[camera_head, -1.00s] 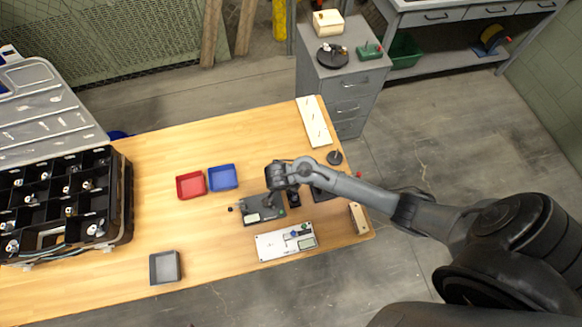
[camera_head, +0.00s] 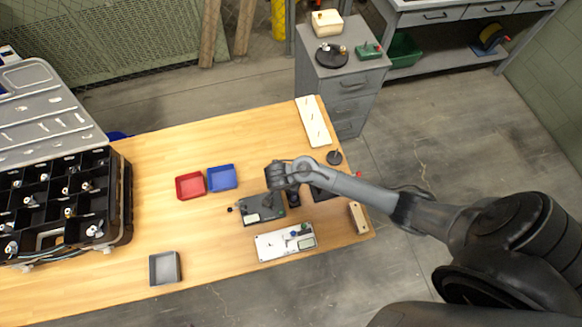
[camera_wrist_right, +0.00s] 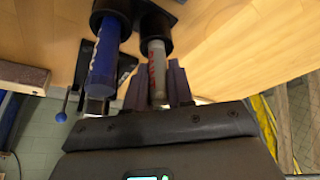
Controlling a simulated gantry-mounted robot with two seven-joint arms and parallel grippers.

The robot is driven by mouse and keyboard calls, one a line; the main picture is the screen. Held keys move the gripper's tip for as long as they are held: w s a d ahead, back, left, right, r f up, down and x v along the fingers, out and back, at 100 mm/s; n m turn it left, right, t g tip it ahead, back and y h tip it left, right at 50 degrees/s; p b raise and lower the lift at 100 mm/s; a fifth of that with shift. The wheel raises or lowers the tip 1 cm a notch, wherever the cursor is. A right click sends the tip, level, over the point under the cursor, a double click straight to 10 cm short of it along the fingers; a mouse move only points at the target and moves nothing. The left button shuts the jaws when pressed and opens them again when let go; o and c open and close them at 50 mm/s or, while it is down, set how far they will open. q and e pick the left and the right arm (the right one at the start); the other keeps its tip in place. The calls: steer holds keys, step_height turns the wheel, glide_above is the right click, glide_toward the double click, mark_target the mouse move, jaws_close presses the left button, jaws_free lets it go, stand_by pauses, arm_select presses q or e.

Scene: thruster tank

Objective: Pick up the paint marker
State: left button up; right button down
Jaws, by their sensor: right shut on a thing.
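The paint marker (camera_wrist_right: 156,68), a pale grey-white cylinder with red lettering, stands between the two fingers of my right gripper (camera_wrist_right: 157,88) in the right wrist view. The gripper is shut on it. The marker's far end is still inside a black round holder (camera_wrist_right: 156,27). A blue cylinder (camera_wrist_right: 103,58) with pale lettering sits in a second holder beside it, outside the fingers. My left gripper is not in view.
On the wooden table (camera_head: 215,262) are a red bin (camera_head: 190,195), a blue bin (camera_head: 222,178), a grey bin (camera_head: 165,284), and a white panel (camera_head: 270,246). A black compartment case (camera_head: 124,195) stands at the left. The table between the bins is clear.

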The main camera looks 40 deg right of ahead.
steer(key=shift+r, duration=0.15)
steer(key=shift+r, duration=0.55)
steer(key=r+p, duration=0.1)
steer(key=r, duration=0.2)
steer(key=shift+s, duration=0.2)
steer(key=s+d+r+p, duration=0.1)
steer(key=s+d+r, duration=0.4)
steer(key=s, duration=0.5)
steer(key=shift+d+r, duration=0.25)
steer(key=shift+r, duration=0.55)
steer(key=shift+w, duration=0.1)
